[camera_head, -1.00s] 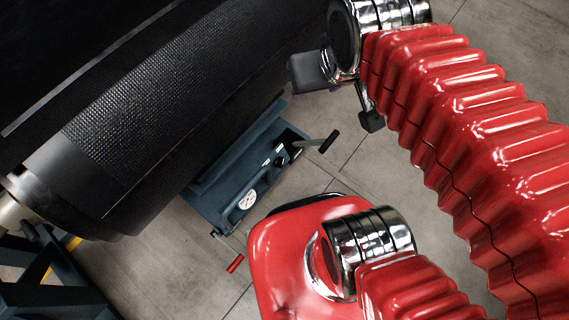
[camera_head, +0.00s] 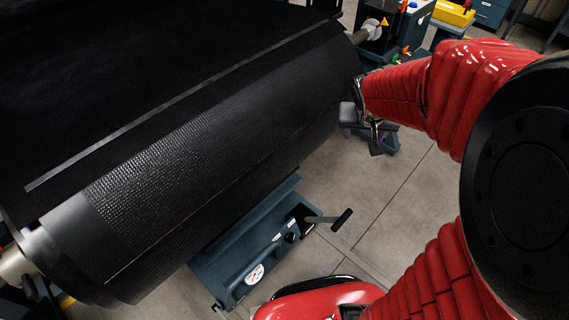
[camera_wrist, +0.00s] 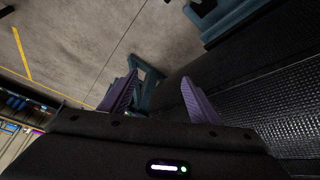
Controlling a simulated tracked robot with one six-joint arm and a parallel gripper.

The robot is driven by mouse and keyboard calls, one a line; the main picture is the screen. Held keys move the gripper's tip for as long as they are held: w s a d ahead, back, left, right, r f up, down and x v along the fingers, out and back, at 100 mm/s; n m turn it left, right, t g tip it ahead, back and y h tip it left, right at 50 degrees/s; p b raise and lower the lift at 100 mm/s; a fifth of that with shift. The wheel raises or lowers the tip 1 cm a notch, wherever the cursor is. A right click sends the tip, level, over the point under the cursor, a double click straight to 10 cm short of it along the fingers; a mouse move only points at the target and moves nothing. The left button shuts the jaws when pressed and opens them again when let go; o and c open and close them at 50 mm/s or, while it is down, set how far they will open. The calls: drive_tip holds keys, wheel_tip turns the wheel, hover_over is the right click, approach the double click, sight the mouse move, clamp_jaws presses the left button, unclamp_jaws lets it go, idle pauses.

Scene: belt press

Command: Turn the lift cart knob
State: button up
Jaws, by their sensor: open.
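The lift cart (camera_head: 235,258) is a low blue-grey unit on the floor under the edge of the black belt roll in the head view. Its top has a small dark knob (camera_head: 290,237), a round white dial (camera_head: 255,273) and a crank-like lever (camera_head: 328,219) with a black grip. My gripper (camera_head: 353,130) is above and to the right of the cart, clear of the knob. In the wrist view my gripper (camera_wrist: 158,96) shows two purple fingers spread apart with nothing between them. The knob cannot be made out in the wrist view.
The large black belt roll (camera_head: 190,150) fills the left of the head view, beside the cart. Bare concrete floor (camera_head: 400,210) lies right of the cart. A blue bench (camera_head: 405,25) and a yellow bin (camera_head: 453,13) stand at the back. A blue-grey stand (camera_wrist: 148,78) shows beyond the fingers.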

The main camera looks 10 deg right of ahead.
drive_tip(key=w+d+f+m, duration=0.1)
drive_tip(key=w+d+f, duration=0.2)
drive_tip(key=d+f, duration=0.45)
drive_tip(key=w+d+f+m, duration=0.1)
drive_tip(key=w+d+f, duration=0.25)
drive_tip(key=f, duration=0.75)
drive_tip(key=s+d+f+m+y, duration=0.1)
drive_tip(key=s+d+f, duration=0.1)
drive_tip(key=f, duration=0.9)
drive_tip(key=s+d+f+m+y, duration=0.1)
drive_tip(key=s+f+y, duration=0.1)
drive_tip(key=f, duration=1)
drive_tip(key=s+a+f+m+y, duration=0.1)
drive_tip(key=s+a+f, duration=0.2)
drive_tip(key=f, duration=0.3)
drive_tip(key=s+a+f+m+t+y, duration=0.1)
drive_tip(key=s+a+f+m+y, duration=0.15)
drive_tip(key=f, duration=0.35)
drive_tip(key=s+a+f+y, duration=0.1)
drive_tip(key=s+a+f, duration=0.2)
drive_tip(key=f, duration=0.3)
drive_tip(key=s+a+r+m+t+y, duration=0.2)
drive_tip(key=a+m+t+y, duration=0.2)
drive_tip(key=a, duration=0.8)
drive_tip(key=m+y, duration=0.2)
drive_tip(key=m, duration=0.1)
drive_tip(key=shift+s+a, duration=0.2)
drive_tip(key=shift+a, duration=0.05)
